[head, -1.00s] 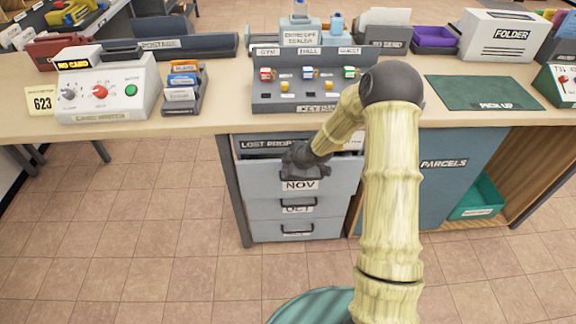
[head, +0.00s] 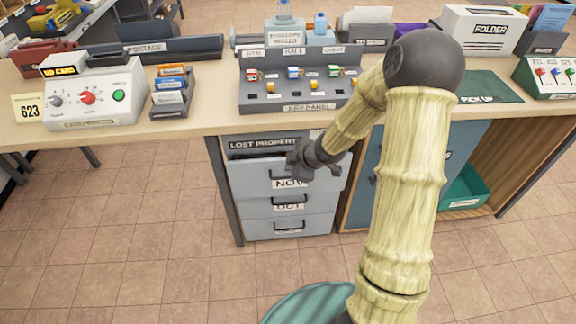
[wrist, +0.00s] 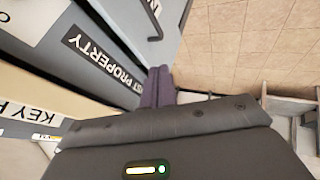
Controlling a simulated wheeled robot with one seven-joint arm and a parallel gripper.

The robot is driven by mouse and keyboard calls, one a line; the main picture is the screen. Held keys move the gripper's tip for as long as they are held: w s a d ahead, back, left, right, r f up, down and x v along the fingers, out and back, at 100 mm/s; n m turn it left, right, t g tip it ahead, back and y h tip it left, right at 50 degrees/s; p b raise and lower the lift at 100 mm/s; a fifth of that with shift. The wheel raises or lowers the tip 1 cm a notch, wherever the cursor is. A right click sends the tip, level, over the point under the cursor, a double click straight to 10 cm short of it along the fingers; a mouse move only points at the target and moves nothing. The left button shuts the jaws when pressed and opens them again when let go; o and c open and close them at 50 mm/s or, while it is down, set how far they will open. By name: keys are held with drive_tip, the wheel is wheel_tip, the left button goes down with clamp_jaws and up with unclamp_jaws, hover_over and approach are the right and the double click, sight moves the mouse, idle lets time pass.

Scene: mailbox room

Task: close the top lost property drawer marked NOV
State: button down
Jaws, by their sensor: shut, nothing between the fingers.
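The top lost property drawer (head: 245,178), grey and marked NOV, is under the counter in the head view. Its front seems to stand slightly proud, with a narrow dark gap under the LOST PROPERTY sign (head: 262,143); I cannot tell exactly how far. Its dark handle (head: 281,184) is partly behind my arm. My gripper (head: 292,170) is shut and empty at the drawer's upper front, right of its middle. The purple fingers (wrist: 160,86) show in the wrist view beside the LOST PROPERTY sign (wrist: 103,64). Contact with the drawer front is not clear.
The OCT drawer (head: 262,209) and a lower drawer (head: 265,231) look shut below. The counter edge (head: 200,128) and key panel (head: 300,97) are above my gripper. A blue PARCELS cabinet (head: 365,185) stands to the right. The tiled floor in front on the left is clear.

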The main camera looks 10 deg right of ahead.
drive_tip(key=c, duration=2.2)
unclamp_jaws()
drive_tip(key=c, duration=1.8)
unclamp_jaws()
drive_tip(key=shift+o, duration=0.8)
drive_tip(key=shift+s+r, duration=0.1)
drive_tip(key=shift+s, duration=0.05)
drive_tip(key=s+r+m+g+h, duration=0.1)
drive_tip(key=s+r+m+h, duration=0.1)
drive_tip(key=s+r+m, duration=0.2)
drive_tip(key=s+r+m+g+h, duration=0.2)
drive_tip(key=s+r+m, duration=0.3)
drive_tip(key=s+m, duration=0.6)
drive_tip(key=s+d, duration=0.1)
drive_tip(key=s, duration=0.4)
drive_tip(key=shift+g, duration=0.3)
drive_tip(key=shift+w, duration=0.1)
